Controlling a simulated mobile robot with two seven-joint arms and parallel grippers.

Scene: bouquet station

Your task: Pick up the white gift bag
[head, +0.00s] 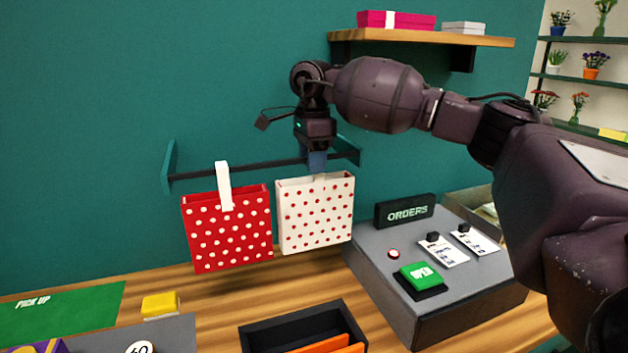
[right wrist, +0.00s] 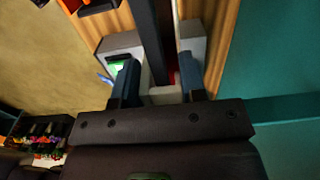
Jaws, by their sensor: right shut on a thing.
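The white gift bag (head: 315,215) with red dots hangs upright just under the dark rail on the teal wall, right of a red gift bag. My right gripper (head: 317,168) points down over its top edge and is shut on its strap, which the fingers mostly hide. In the right wrist view my two blue-grey fingers (right wrist: 158,80) stand on either side of a pale piece (right wrist: 166,95) next to the dark rail. I cannot tell whether the strap still rests on the rail. My left gripper is not in view.
The red gift bag (head: 228,232) hangs close on the left by a white strap over the rail (head: 245,167). A grey order console (head: 400,285) stands at the lower right. A black tray (head: 262,332) is in front. A wooden shelf (head: 420,38) is above.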

